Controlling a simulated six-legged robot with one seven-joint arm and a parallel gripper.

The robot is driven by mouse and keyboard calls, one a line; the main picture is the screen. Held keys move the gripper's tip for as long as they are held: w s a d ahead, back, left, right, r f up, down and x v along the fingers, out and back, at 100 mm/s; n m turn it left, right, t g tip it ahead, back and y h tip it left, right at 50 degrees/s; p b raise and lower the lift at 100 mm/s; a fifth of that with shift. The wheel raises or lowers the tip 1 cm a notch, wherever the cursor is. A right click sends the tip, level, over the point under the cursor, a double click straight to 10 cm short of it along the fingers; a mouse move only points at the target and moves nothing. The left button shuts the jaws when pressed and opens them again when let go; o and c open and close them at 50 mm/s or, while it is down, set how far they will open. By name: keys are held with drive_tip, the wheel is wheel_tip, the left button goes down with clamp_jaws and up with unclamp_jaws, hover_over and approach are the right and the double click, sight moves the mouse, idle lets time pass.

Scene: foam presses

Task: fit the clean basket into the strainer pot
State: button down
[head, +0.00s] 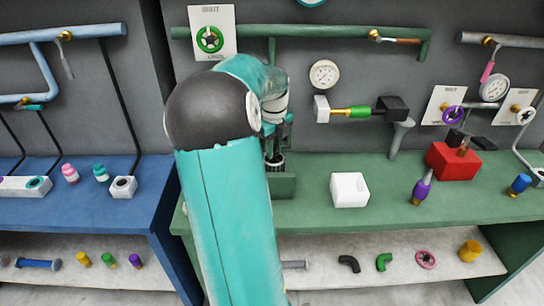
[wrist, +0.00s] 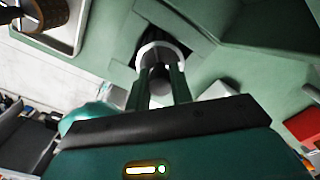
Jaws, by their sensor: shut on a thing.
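In the head view my gripper (head: 277,138) points down at the green bench, partly hidden behind my arm. It is shut on the basket (head: 274,160), a small dark ribbed cylinder. The basket is upright at the top of a green block-like housing (head: 284,186), which I take to be the strainer pot; my arm covers its left part. In the wrist view my gripper's two fingers (wrist: 160,88) close around the basket's grey body (wrist: 160,78). A pale ring and a dark opening lie just beyond. How deep the basket sits I cannot tell.
Further right are a purple-handled tool (head: 422,188) and a red box (head: 453,162). A pressure gauge (head: 324,74) and pipes are on the wall behind. The bench between white box and purple tool is clear.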

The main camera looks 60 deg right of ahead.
sight(274, 161)
drive_tip(key=shift+w+f, duration=0.1)
drive_tip(key=shift+f, duration=1.35)
drive_tip(key=shift+f, duration=0.1)
drive_tip(key=c, duration=1.2)
unclamp_jaws()
drive_tip(key=shift+c, duration=0.2)
